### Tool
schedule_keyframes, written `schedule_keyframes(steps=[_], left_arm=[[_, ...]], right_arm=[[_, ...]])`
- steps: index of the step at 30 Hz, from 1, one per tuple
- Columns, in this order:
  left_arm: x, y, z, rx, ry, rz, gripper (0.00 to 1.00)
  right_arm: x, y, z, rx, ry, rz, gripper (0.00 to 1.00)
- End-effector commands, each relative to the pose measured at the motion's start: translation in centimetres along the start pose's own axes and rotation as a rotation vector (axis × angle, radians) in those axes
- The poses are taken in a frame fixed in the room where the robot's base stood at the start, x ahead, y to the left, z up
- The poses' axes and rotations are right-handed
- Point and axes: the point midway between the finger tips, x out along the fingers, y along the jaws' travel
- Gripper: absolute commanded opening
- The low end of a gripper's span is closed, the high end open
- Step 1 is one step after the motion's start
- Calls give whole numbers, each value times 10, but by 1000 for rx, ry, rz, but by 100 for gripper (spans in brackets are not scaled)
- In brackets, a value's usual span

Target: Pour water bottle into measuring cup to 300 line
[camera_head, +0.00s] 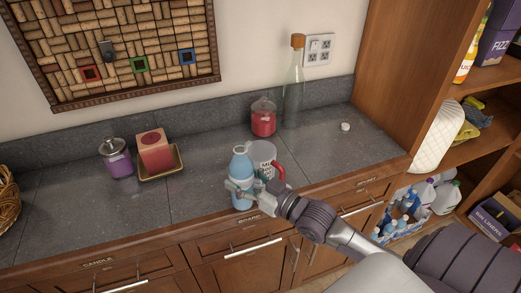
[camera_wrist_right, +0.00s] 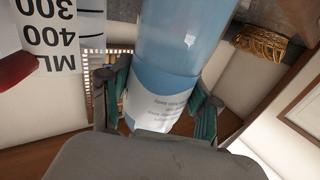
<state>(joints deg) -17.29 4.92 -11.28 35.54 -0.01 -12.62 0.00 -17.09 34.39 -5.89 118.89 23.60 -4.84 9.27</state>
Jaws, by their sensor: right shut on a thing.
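A blue water bottle (camera_head: 241,166) stands about upright at the front of the grey counter in the head view. My right gripper (camera_head: 243,188) is shut on its lower part. In the right wrist view the bottle (camera_wrist_right: 180,50) sits between the fingers of the right gripper (camera_wrist_right: 160,100). The measuring cup (camera_head: 262,153), clear with a red handle, stands just behind and to the right of the bottle, partly hidden by it. The cup's 300 and 400 marks (camera_wrist_right: 60,35) show at the left in the wrist view. My left gripper is not in view.
A white cap (camera_head: 346,127) lies on the counter to the right. A red-filled jar (camera_head: 263,120) and a tall corked bottle (camera_head: 293,90) stand behind the cup. A red candle on a tray (camera_head: 174,173) and a purple jar (camera_head: 117,160) stand left. Shelves (camera_head: 440,90) rise at right.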

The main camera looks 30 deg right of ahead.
Motion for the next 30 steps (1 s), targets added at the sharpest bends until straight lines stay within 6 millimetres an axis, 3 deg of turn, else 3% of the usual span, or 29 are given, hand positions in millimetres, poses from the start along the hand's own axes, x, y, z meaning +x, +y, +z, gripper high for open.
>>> schedule_keyframes(steps=[30], left_arm=[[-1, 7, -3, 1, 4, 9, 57]], right_arm=[[0, 1, -1, 486, -91, 0, 5]])
